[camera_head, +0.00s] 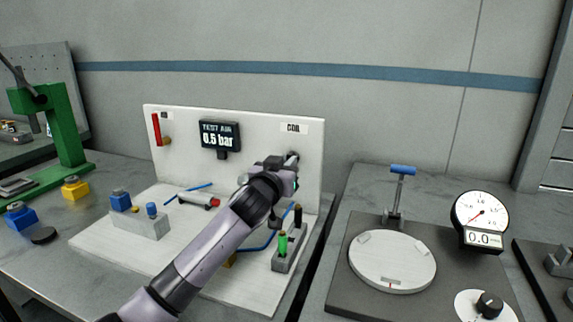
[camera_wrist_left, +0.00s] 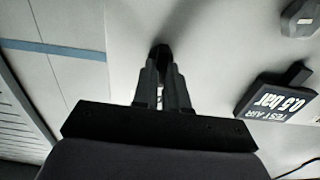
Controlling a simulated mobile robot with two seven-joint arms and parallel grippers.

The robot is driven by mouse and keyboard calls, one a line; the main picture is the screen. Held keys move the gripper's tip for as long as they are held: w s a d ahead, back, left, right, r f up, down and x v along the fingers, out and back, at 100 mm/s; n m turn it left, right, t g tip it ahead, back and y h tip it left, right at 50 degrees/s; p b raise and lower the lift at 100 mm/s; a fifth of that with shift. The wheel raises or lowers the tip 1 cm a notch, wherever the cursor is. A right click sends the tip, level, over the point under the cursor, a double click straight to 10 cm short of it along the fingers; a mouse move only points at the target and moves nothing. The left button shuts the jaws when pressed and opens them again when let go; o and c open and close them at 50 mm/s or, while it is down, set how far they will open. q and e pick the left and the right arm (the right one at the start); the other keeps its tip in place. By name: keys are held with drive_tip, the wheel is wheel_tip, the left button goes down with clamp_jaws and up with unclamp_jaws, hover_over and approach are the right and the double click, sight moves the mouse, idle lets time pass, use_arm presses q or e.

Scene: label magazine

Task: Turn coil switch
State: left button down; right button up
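The coil switch shows as a dark knob (camera_wrist_left: 161,51) in the left wrist view, standing out from the white panel. In the head view it is mostly hidden behind my left gripper, below the label (camera_head: 293,128), whose small lettering is hard to read. My left gripper (camera_head: 291,160) is at the panel's right side; in the left wrist view its fingertips (camera_wrist_left: 161,66) are close together at the knob, with a narrow gap between them. They appear shut on the knob. My right gripper is not in view.
The white panel (camera_head: 180,135) carries a display reading "TEST AIR 0.5 bar" (camera_head: 220,135). A gauge (camera_head: 481,213) and round plate (camera_head: 392,262) stand right.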

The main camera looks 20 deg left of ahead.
use_arm(q)
drive_tip(key=shift+d+m+p, duration=0.15)
drive_tip(key=shift+m+p, duration=2.15)
drive_tip(key=shift+m, duration=2.1)
drive_tip(key=c, duration=1.2)
unclamp_jaws()
drive_tip(key=shift+o, duration=0.2)
